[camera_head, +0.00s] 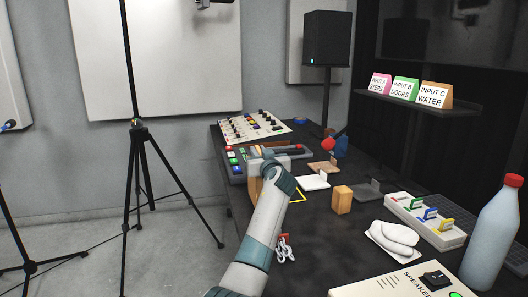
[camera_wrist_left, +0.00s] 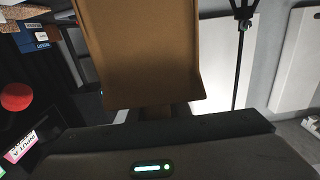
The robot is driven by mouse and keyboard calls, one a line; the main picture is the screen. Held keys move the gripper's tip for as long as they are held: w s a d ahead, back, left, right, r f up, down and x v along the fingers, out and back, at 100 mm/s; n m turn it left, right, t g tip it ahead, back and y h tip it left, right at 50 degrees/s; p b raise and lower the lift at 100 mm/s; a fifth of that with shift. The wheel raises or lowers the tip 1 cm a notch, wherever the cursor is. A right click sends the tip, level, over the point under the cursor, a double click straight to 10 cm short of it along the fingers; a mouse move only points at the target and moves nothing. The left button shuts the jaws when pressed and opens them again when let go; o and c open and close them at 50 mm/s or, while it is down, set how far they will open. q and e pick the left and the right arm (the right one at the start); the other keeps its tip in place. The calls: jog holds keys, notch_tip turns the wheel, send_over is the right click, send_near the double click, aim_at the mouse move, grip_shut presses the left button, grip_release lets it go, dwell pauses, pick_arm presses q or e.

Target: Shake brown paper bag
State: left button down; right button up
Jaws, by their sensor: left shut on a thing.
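The brown paper bag (camera_wrist_left: 140,55) fills the upper middle of the left wrist view, directly in front of my gripper. In the head view only a narrow tan strip of the bag (camera_head: 253,190) shows; my arm hides the rest. My left gripper (camera_head: 265,163) is shut on the bag, over the far left part of the dark table. The fingers are mostly hidden behind the wrist and the bag. My right gripper is in neither view.
The dark table (camera_head: 325,237) holds a mixer panel (camera_head: 254,126), a wooden block (camera_head: 342,199), a white clip board (camera_head: 427,220) and a bottle (camera_head: 493,235). A black tripod stand (camera_head: 140,135) stands left of the table. Signs sit on a shelf (camera_head: 420,104).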

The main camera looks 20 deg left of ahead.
pick_arm(q)
jog(key=shift+r, duration=0.15)
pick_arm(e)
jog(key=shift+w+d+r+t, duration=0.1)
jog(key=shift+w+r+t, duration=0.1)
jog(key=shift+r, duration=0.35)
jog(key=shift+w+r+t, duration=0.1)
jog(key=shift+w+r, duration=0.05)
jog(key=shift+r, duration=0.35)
pick_arm(q)
jog(key=w+d+b, duration=0.2)
jog(key=d+b, duration=0.5)
jog(key=d, duration=0.2)
jog(key=shift+d+r, duration=0.15)
jog(key=shift+d, duration=0.2)
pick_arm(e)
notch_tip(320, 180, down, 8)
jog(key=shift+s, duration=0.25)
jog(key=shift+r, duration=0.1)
